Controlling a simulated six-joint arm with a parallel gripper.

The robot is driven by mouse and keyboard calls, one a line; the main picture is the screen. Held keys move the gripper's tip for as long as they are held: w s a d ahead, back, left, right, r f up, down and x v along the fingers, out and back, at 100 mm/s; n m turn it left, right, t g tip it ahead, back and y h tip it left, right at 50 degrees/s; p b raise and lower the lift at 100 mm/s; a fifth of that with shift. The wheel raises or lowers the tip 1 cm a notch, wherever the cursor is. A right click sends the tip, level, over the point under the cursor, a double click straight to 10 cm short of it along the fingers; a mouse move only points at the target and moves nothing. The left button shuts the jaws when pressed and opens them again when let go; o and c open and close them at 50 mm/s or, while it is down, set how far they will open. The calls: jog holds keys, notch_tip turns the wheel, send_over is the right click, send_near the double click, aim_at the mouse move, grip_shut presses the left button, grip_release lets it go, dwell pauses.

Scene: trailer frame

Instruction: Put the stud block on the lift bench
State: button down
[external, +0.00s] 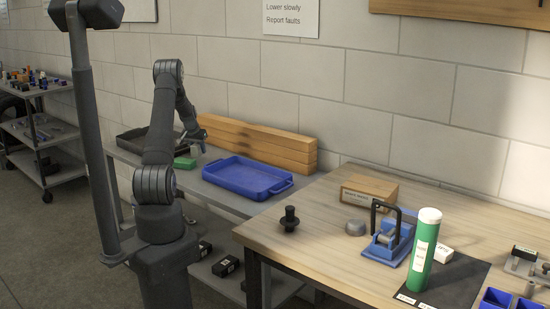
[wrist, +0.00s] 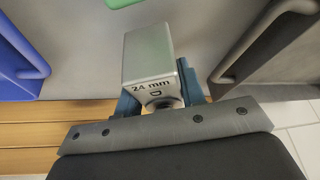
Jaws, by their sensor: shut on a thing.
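My gripper (external: 200,138) is above the grey bench (external: 215,194) at the wall, between the dark tray and the blue tray. In the wrist view, my gripper (wrist: 162,92) has its blue fingers shut on a grey block (wrist: 150,58) marked "24 mm". The block appears held clear of the grey bench top. In the external view, the block is too small to make out clearly. Which surface is the lift bench, I cannot tell from any label.
A green block (external: 184,163) lies below my gripper. The blue tray (external: 245,190) is to its right, the dark tray (external: 140,142) to its left, stacked timbers (external: 260,142) behind.

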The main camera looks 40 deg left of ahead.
aim_at(199, 154)
jog(key=shift+f, duration=1.4)
jog(key=shift+f, duration=0.1)
jog(key=c, duration=0.9)
grip_release()
jog(key=shift+f, duration=0.1)
jog(key=v, duration=1.2)
jog(key=shift+r, duration=0.2)
jog(key=shift+f, duration=0.1)
